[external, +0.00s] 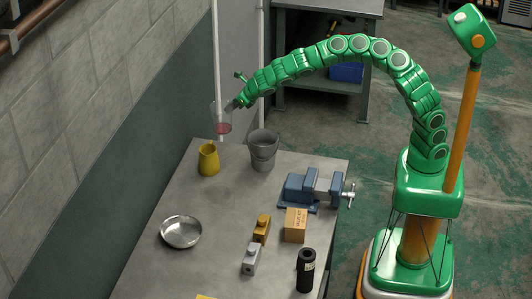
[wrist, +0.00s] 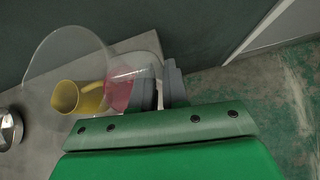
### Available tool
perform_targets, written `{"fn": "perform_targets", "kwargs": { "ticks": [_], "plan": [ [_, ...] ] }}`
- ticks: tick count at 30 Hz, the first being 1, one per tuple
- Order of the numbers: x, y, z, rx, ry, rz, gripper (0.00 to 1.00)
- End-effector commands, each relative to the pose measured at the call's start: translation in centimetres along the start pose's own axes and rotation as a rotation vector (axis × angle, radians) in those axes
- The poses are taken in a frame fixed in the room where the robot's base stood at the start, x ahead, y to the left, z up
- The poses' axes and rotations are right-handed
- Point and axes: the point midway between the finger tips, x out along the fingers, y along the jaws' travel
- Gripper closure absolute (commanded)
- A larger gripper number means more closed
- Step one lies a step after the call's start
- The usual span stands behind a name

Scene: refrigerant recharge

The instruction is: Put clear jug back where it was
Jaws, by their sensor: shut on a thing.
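The clear jug (external: 220,122) is held up in the air by my gripper (external: 236,104), above the back end of the table. It is see-through with some pink-red liquid low inside. In the wrist view the clear jug (wrist: 62,52) sits left of the gripper fingers (wrist: 160,86), which are shut on it. The pink liquid (wrist: 118,92) shows beside the fingers. A yellow jug (external: 208,160) stands on the table below and a little left of the clear jug; the wrist view shows it partly through the clear jug.
The table (external: 190,268) also holds a grey bucket (external: 263,145), a blue vise (external: 300,188), a cardboard box (external: 295,225), a metal pan (external: 181,232), two small blocks and a black cylinder (external: 305,270). A white pole rises behind the clear jug.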

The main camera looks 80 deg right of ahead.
Motion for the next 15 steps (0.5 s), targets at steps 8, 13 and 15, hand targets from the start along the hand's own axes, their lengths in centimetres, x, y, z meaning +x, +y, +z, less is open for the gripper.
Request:
{"fn": "perform_targets", "kwargs": {
  "ticks": [8, 13, 15],
  "plan": [
    [-0.1, -2.2, -2.9, 0.001, 0.003, -0.006, 1.0],
    [-0.3, -3.2, -4.8, -0.001, 0.004, -0.004, 1.0],
    [-0.4, -3.5, -5.4, -0.002, 0.002, -0.003, 1.0]
  ]
}}
